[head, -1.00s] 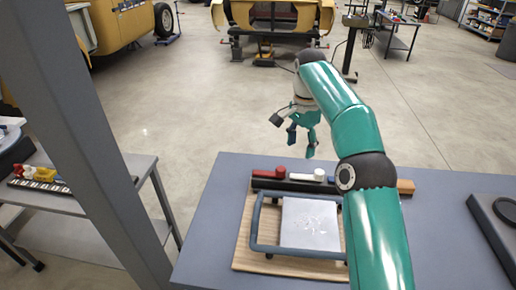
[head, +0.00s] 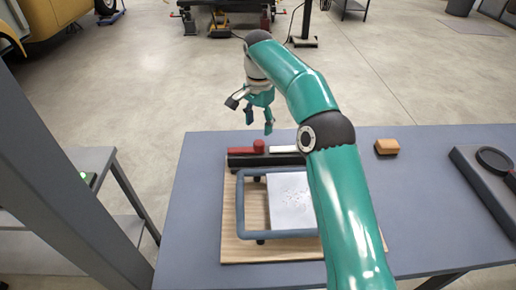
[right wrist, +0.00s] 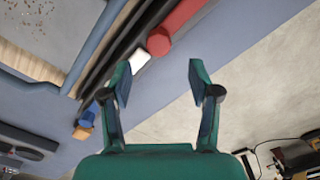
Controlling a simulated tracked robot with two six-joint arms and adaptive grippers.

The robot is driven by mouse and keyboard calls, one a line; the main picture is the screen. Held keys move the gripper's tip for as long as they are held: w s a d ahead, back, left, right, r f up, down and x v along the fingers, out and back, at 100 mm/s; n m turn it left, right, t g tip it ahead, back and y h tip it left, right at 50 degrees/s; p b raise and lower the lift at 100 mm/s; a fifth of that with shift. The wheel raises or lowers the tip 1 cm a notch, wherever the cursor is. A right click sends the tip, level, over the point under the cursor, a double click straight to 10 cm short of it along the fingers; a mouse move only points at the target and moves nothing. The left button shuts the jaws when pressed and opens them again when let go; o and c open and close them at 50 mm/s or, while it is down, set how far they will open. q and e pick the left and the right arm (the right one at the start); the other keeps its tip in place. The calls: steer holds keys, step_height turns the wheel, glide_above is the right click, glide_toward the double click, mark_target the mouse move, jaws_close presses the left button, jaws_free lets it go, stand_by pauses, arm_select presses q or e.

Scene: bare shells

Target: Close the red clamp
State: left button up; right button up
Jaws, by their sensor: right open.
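The red clamp (head: 258,146) sits on a dark bar (head: 265,160) along the back of a wooden board. It has a red bar with a round knob at its right end. A white piece (head: 284,149) lies just right of it. My right gripper (head: 258,123) is open and empty, just behind and above the red knob in the head view. In the right wrist view its open fingers (right wrist: 160,82) are apart from the red clamp (right wrist: 178,28), which shows beyond them. I cannot tell the height between them. My left gripper is out of view.
A blue frame (head: 241,205) surrounds a pale speckled plate (head: 290,200) on the wooden board (head: 231,220). My right arm hides the board's right part. An orange-brown block (head: 386,147) and a dark grey object (head: 480,175) are on the table's right side.

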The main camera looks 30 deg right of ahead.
mark_target(259, 142)
step_height(259, 142, down, 7)
steer(key=shift+s+f+b, duration=0.1)
steer(key=shift+b, duration=0.25)
jaws_close()
stand_by(0.3)
